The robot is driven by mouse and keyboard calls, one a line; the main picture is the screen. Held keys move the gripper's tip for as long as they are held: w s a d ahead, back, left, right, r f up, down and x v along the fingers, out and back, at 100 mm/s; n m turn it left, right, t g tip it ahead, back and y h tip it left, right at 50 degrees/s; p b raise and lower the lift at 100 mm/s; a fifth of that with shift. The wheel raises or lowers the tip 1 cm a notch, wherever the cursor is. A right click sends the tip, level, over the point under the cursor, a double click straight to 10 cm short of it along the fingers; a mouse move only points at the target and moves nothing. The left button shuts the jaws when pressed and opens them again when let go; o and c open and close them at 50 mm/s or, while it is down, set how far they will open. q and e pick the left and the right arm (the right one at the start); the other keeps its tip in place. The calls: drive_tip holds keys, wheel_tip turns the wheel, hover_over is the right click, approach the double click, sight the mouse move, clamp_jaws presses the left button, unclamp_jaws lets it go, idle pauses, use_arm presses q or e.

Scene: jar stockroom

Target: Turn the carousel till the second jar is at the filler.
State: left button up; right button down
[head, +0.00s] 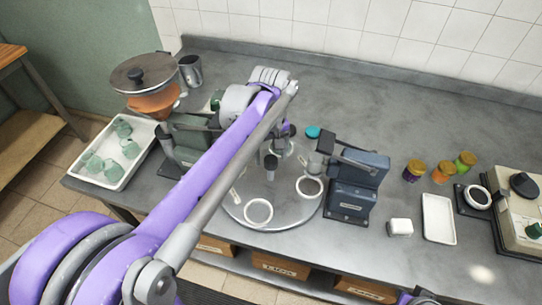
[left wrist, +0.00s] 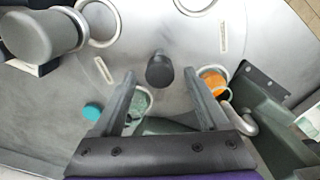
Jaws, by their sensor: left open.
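The round grey carousel (head: 285,217) sits mid-bench, with white rings such as a front one (head: 246,215) that looks empty. A dark upright knob (head: 271,163) stands on it and shows in the left wrist view (left wrist: 160,70). There, a jar with orange contents (left wrist: 213,80) is right of my gripper. A greenish jar (left wrist: 141,101) is partly hidden by the left finger. My left gripper (left wrist: 160,78) is open; its fingers appear either side of the knob, contact unclear. A green machine (head: 190,145) with an orange hopper (head: 154,104) stands left, possibly the filler.
A dark blue machine (head: 357,185) stands right of the carousel. A white tray (head: 112,172) with green jars is at the left. Several lidded jars (head: 442,172), a white tray (head: 438,218) and a scale-like device (head: 522,215) are at the right.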

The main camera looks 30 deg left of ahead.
use_arm(q)
drive_tip(key=shift+f, duration=0.45)
drive_tip(key=shift+c, duration=0.3)
clamp_jaws()
idle(0.9)
